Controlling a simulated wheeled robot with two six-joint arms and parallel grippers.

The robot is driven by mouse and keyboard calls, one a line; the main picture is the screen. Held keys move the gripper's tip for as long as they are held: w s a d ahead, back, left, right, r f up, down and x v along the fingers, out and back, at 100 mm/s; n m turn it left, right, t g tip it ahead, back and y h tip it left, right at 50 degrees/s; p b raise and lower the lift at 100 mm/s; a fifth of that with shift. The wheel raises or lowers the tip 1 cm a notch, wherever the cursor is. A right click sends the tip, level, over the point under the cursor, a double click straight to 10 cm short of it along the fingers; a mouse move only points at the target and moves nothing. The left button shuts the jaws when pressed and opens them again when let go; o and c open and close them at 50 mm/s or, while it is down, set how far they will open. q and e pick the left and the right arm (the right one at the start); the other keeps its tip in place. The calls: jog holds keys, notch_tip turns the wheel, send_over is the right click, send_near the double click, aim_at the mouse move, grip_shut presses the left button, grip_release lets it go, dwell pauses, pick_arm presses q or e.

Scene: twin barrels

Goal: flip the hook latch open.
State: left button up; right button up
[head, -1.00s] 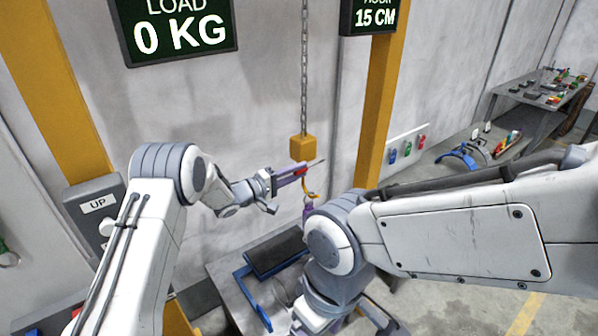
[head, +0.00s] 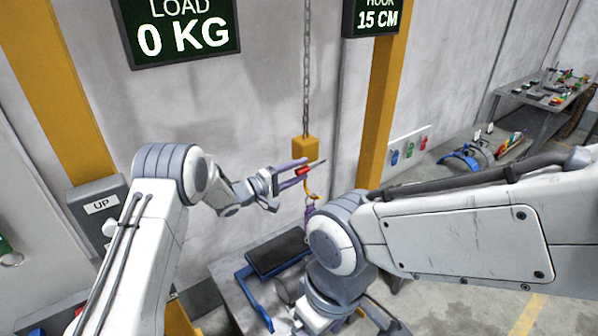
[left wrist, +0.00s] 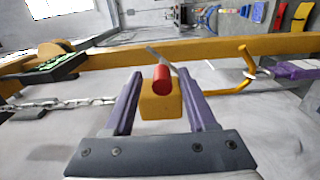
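The yellow crane hook (head: 312,191) hangs under a yellow block (head: 305,148); in the left wrist view the hook (left wrist: 242,78) curves off to the right. A red cylinder (head: 302,171) with a thin grey rod, seemingly the latch, sits at the block; it also shows in the left wrist view (left wrist: 161,79). My left gripper (head: 304,173) is open, its purple fingers (left wrist: 163,80) on either side of the red cylinder, with visible gaps.
A chain (head: 306,70) holds the block from above. A yellow post (head: 378,95) stands right of it. A grey table (head: 235,284) with a blue-handled dark object (head: 275,252) is below. Signs read 0 KG (head: 183,30) and 15 CM (head: 376,18). An UP control box (head: 98,203) is left.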

pick_arm(q)
jog(key=shift+s+a+f, duration=0.1)
jog(key=shift+s+a, duration=0.05)
jog(key=shift+a, duration=0.1)
jog(key=b+v, duration=0.4)
jog(key=v, duration=0.6)
